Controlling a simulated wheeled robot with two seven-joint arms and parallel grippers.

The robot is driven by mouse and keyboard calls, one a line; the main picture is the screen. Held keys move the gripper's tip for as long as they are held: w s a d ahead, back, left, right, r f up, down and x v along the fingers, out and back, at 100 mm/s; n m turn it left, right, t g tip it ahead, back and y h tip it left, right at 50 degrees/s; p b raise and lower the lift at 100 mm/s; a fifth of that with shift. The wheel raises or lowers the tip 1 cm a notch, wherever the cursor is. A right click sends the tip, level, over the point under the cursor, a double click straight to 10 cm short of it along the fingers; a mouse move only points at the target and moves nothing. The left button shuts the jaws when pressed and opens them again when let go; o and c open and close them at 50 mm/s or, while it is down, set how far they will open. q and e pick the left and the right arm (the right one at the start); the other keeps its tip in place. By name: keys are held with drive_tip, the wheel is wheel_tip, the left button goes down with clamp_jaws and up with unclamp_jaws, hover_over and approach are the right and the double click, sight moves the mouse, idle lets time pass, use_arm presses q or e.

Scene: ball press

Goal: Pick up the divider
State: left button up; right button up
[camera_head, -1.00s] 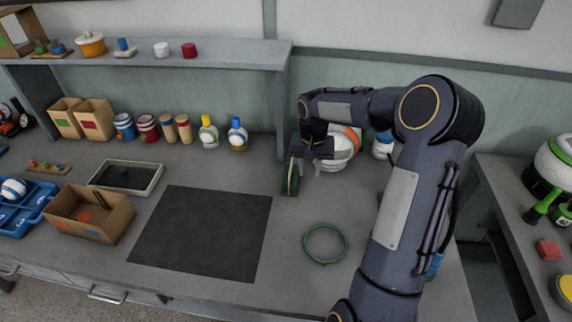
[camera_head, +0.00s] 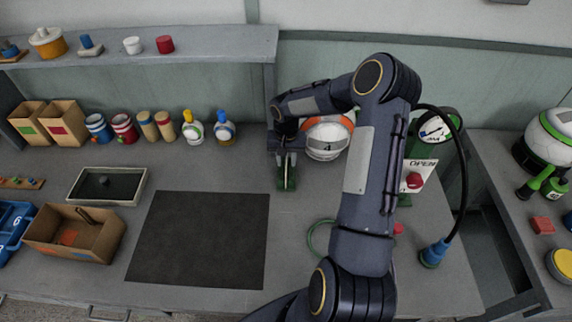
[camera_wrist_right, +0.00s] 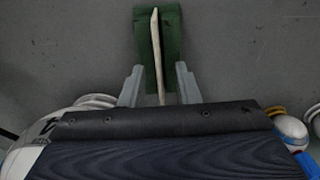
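The divider (camera_wrist_right: 156,50) looks like a thin, pale upright board, seen nearly edge-on in the right wrist view. It stands in a dark green holder (camera_wrist_right: 171,38), which also shows in the head view (camera_head: 291,184). My right gripper (camera_wrist_right: 160,84) is open. Its two grey fingers are on either side of the board's near part, with a visible gap on each side. In the head view my right gripper (camera_head: 287,160) is directly above and behind the holder, and it hides part of the board. My left gripper is not in view.
A white and orange ball (camera_head: 327,138) sits close right of my gripper. Bottles (camera_head: 193,128) stand to the left along the wall. A green ring (camera_head: 318,238) lies in front, partly behind my arm. A dark mat (camera_head: 200,240) covers the middle table.

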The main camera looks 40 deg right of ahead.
drive_tip(key=shift+f, duration=0.25)
clamp_jaws()
drive_tip(key=shift+r, duration=0.1)
